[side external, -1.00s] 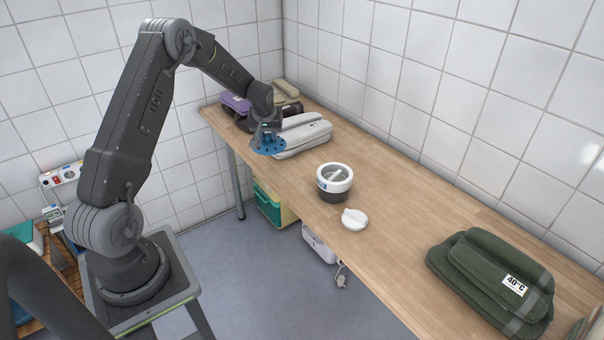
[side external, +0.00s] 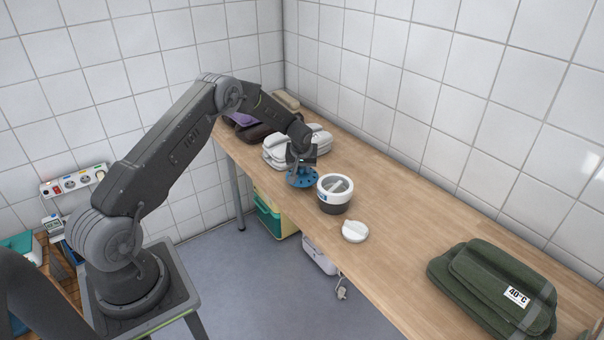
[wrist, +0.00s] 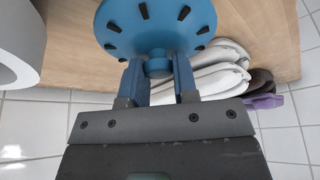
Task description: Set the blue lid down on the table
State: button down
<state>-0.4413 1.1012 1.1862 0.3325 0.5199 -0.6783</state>
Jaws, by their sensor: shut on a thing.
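The blue lid (side external: 301,180) is a round disc with dark marks around its rim. My gripper (side external: 301,166) is shut on its knob and holds it from above, close to the table (side external: 400,235), just left of the white-and-dark pot. The wrist view shows the lid (wrist: 157,25) with its knob between my two blue fingers (wrist: 159,75). Whether the lid touches the table I cannot tell.
The white-and-dark pot (side external: 334,200) stands close beside the lid, with a white lid (side external: 355,231) on the table in front. The table between pot and green towels is mostly clear.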

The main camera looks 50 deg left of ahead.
aim_at(302, 169)
jog(key=shift+f, duration=1.45)
jog(key=c, duration=0.9)
grip_release()
jog(key=shift+f, duration=0.1)
jog(key=s+d+r+m, duration=0.15)
jog(key=d+r, duration=0.25)
jog(key=r, duration=0.4)
jog(key=s+d+r+t, duration=0.1)
jog(key=s+d+r, duration=0.25)
jog(key=r, duration=0.45)
jog(key=s+d+r+m, duration=0.15)
jog(key=d+r, duration=0.25)
jog(key=r, duration=0.4)
jog(key=s+d+r+m+h, duration=0.1)
jog(key=s+d+r+m, duration=0.1)
jog(key=s+d+r, duration=0.65)
jog(key=s+d+m, duration=0.1)
jog(key=s+d, duration=0.2)
jog(key=s, duration=0.3)
jog(key=s+d+r+m+t+h, duration=0.1)
jog(key=s+d+m, duration=0.1)
jog(key=s, duration=0.5)
jog(key=s+d+m+h, duration=0.1)
jog(key=s+d, duration=0.3)
jog(key=s, duration=0.3)
jog(key=shift+s+d+r+m+t, duration=0.1)
jog(key=shift+s+r+m+t, duration=0.1)
jog(key=shift+r+m+t, duration=0.2)
